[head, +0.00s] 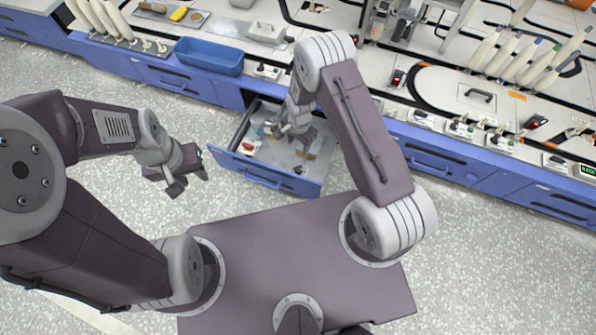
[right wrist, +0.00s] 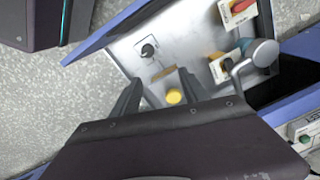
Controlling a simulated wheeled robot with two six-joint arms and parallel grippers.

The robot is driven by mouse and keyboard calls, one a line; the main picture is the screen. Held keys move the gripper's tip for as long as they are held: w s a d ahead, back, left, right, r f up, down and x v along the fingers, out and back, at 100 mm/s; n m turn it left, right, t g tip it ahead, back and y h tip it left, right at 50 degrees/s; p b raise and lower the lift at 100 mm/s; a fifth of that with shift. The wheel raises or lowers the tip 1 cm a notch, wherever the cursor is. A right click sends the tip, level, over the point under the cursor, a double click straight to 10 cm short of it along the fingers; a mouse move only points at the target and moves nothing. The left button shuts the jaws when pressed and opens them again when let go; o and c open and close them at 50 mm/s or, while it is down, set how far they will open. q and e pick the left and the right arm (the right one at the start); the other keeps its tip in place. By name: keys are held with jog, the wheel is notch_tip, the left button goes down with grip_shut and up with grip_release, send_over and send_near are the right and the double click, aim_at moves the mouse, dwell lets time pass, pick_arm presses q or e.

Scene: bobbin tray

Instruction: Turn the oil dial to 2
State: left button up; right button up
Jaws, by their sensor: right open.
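A black round knob with a pale pointer mark (right wrist: 147,49) sits on the light panel inside the open drawer. It looks like a dial; its label and numbers are too small to read. In the head view the knob (head: 298,169) is a small dark spot near the drawer's front right corner. My right gripper (head: 291,133) is over the drawer. In the right wrist view its fingers (right wrist: 160,88) are apart with nothing held, and the knob lies beyond them, apart from them. My left gripper (head: 188,181) hangs open and empty over the floor, left of the drawer.
A blue bin (head: 209,55) stands on the bench. Floor left of the drawer is clear.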

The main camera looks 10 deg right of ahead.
jog(key=b, duration=0.2)
send_near(299, 169)
pick_arm(q)
notch_tip(299, 169, down, 4)
jog(key=shift+s+r+p, duration=0.15)
jog(key=shift+r+p, duration=0.1)
jog(key=shift+p, duration=0.1)
pick_arm(e)
jog(key=shift+w+r+g, duration=0.2)
jog(key=shift+w+g, duration=0.1)
jog(key=shift+w, duration=0.05)
notch_tip(299, 169, down, 9)
jog(key=b, duration=0.6)
jog(key=shift+f, duration=0.1)
pick_arm(q)
notch_tip(299, 169, down, 6)
